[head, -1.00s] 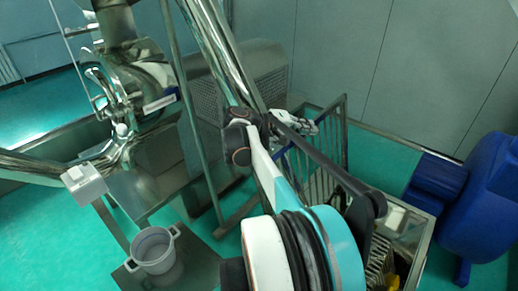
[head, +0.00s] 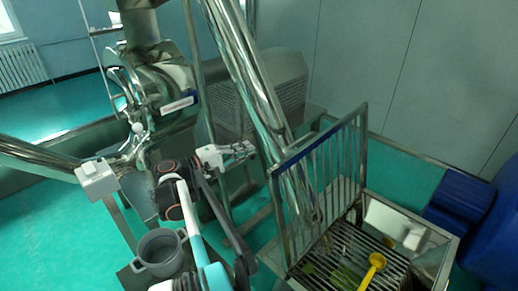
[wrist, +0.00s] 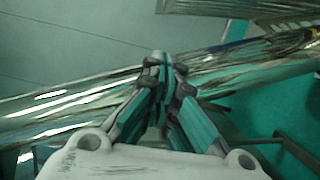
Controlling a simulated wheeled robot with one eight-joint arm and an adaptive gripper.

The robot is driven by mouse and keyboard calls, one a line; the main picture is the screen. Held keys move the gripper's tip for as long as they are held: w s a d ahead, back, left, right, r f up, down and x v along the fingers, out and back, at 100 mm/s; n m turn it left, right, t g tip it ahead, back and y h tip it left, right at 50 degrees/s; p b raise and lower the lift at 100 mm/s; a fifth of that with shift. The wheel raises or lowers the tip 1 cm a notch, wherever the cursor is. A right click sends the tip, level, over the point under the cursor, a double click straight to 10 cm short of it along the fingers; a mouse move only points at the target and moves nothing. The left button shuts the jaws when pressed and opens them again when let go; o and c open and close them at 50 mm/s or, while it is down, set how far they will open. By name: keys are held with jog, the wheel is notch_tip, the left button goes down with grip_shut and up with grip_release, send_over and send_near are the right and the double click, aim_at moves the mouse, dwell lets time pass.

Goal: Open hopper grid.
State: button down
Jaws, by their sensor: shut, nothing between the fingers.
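The hopper grid (head: 320,170), a metal frame of bars with a blue strip along its top edge, stands raised and tilted above the hopper (head: 441,258) in the head view. The hopper's top is uncovered under it, and a lower set of bars shows inside. My gripper (head: 246,150) is to the left of the grid, apart from it, with the shiny pipe close behind. In the wrist view its fingers (wrist: 164,62) meet at the tips, shut and empty, in front of the pipe. The grid cannot be made out in the wrist view.
A shiny slanted pipe (head: 250,75) runs down behind the grid into the hopper area. A yellow scoop (head: 376,262) lies in the hopper. A grey bucket (head: 160,252) stands at lower left, and a blue machine (head: 490,240) at right.

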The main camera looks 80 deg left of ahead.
jog(key=w+b, duration=0.4)
jog(key=w, duration=0.6)
jog(key=shift+w+d, duration=0.2)
jog(key=shift+d, duration=0.2)
jog(key=shift+r, duration=0.15)
jog(key=w+d+r+m+p, duration=0.1)
jog(key=w+d+r+m, duration=0.1)
jog(key=w+d, duration=0.2)
jog(key=w+d+r+m+g+p, duration=0.1)
jog(key=w+d, duration=0.3)
jog(key=d, duration=0.5)
jog(key=shift+d+r+m+p, duration=0.15)
jog(key=shift+r+m+p, duration=0.4)
jog(key=shift+r, duration=0.1)
